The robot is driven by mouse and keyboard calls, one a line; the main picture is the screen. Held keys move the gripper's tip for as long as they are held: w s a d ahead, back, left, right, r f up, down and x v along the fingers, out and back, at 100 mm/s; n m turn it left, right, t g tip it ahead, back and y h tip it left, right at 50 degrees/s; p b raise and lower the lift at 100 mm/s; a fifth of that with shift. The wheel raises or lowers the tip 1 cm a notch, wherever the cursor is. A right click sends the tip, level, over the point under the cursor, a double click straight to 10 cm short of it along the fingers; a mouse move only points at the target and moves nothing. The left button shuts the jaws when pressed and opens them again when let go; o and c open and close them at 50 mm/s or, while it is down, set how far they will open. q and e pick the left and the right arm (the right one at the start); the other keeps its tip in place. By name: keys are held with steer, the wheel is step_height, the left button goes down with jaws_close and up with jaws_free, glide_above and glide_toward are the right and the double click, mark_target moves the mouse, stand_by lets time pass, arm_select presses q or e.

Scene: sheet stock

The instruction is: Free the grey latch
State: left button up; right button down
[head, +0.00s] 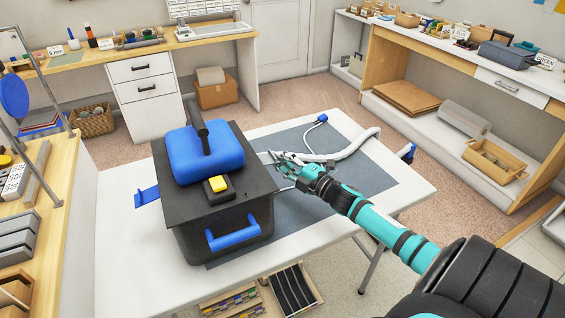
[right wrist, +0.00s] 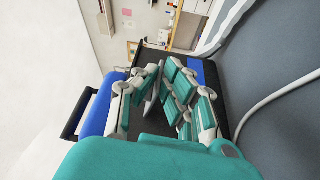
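A black case (head: 222,190) stands on the white table, with a blue rounded block (head: 190,152) and a yellow button (head: 217,184) on top. A blue handle (head: 234,232) is on its front and a blue flap (head: 147,196) on its left. My right gripper (head: 276,171) is beside the case's right side. My left gripper is not in view.
A white hose (head: 350,147) and a cable with a plug (head: 322,119) lie on the dark mat (head: 372,176) right of the case. The table's front right corner (head: 412,200) is clear. Workbenches line the left, back and right. Trays (head: 290,290) lie on the floor below.

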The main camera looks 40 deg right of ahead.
steer(key=c, duration=1.5)
jaws_free()
steer(key=s+d, duration=0.1)
steer(key=s, duration=1.1)
steer(key=shift+d+f, duration=0.35)
steer(key=shift+d, duration=0.05)
